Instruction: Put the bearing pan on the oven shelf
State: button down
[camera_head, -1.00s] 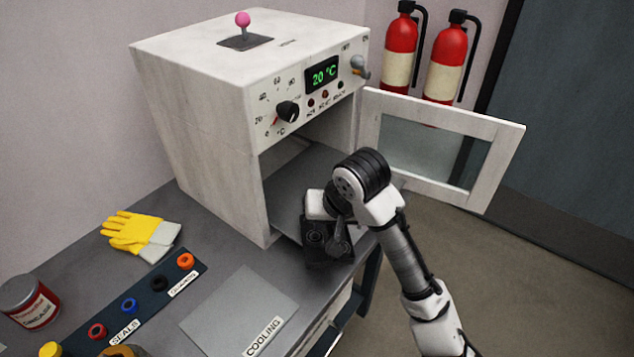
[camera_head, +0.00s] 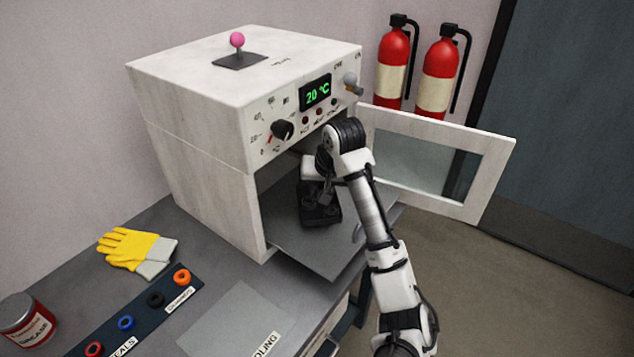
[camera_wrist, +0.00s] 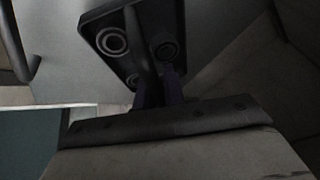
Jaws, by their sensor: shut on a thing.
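The bearing pan (camera_head: 319,206) is a dark tray with round bearings in it. It is inside the oven's open mouth, over the grey oven shelf (camera_head: 300,244). My gripper (camera_wrist: 158,92) is shut on the pan's handle, and the pan (camera_wrist: 106,20) fills the top of the wrist view. In the head view the fingers are mostly hidden behind my wrist. I cannot tell whether the pan touches the shelf. The oven (camera_head: 205,150) is a white box with its display at 20 °C.
The oven door (camera_head: 487,175) stands open to the right, close to my arm. Yellow gloves (camera_head: 135,249), a dark strip of coloured seals (camera_head: 140,312), a grey cooling plate (camera_head: 235,325) and a red can (camera_head: 28,322) are on the bench. Two fire extinguishers (camera_head: 437,75) are behind the door.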

jog(key=w+p, duration=0.1)
jog(key=w, duration=0.1)
jog(key=shift+w+r, duration=0.15)
jog(key=shift+w, duration=0.25)
jog(key=shift+f, duration=0.85)
jog(key=shift+f, duration=0.1)
jog(key=c, duration=1.5)
grip_release()
jog(key=v, duration=1.2)
jog(key=shift+b, duration=0.4)
jog(key=shift+w, duration=0.1)
